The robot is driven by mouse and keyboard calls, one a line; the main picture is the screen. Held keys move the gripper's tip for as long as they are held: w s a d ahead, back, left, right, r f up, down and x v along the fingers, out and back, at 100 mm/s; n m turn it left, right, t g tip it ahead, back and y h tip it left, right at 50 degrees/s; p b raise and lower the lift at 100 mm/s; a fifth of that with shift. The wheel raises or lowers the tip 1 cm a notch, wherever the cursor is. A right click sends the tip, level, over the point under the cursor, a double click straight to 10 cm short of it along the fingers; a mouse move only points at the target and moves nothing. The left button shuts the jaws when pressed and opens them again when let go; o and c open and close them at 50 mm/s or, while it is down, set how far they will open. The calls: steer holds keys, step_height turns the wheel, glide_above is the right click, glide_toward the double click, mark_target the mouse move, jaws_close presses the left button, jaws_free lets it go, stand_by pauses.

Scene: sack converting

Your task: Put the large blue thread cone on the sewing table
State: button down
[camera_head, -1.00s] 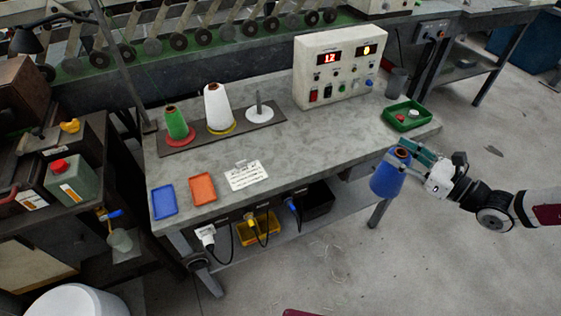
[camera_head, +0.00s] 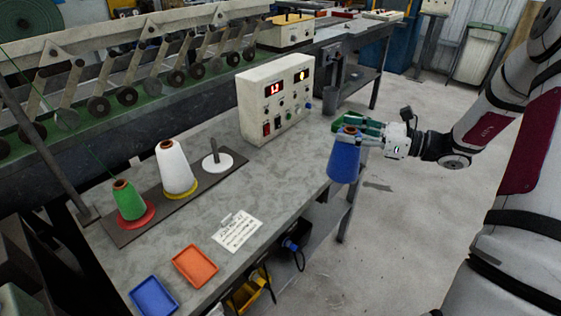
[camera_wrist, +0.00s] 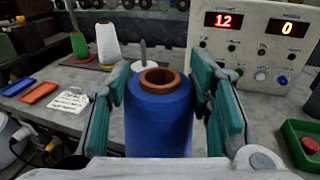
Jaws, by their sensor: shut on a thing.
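The large blue thread cone (camera_head: 344,157) is upright in my gripper (camera_head: 362,131), held near its brown top. In the head view it overlaps the right edge of the sewing table (camera_head: 205,214). In the wrist view the cone (camera_wrist: 158,118) stands between the teal finger pads of my gripper (camera_wrist: 160,95). The cone's lower end is hidden there. On the table, a dark base plate (camera_head: 158,207) carries a green cone (camera_head: 128,200) on a red disc, a white cone (camera_head: 175,168) on a yellow disc, and a bare peg on a white disc (camera_head: 217,163).
A control box (camera_head: 275,98) with red and yellow displays stands at the table's back. A white label (camera_head: 237,231), an orange tray (camera_head: 195,266) and a blue tray (camera_head: 153,297) lie toward the front. A green tray (camera_wrist: 303,145) shows at right in the wrist view. The table's middle is clear.

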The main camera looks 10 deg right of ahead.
steer(key=w+a+f, duration=0.2)
steer(key=w+a, duration=0.2)
steer(key=a, duration=0.2)
steer(key=w+a+f, duration=0.2)
steer(key=w+a, duration=0.2)
steer(key=a, duration=0.2)
steer(key=shift+w+a+f+b, duration=0.3)
steer(key=shift+a+f, duration=0.05)
steer(key=shift+a, duration=0.05)
steer(key=shift+f, duration=0.1)
steer(key=c, duration=0.8)
jaws_free()
steer(key=shift+f, duration=0.1)
steer(key=shift+o, duration=0.2)
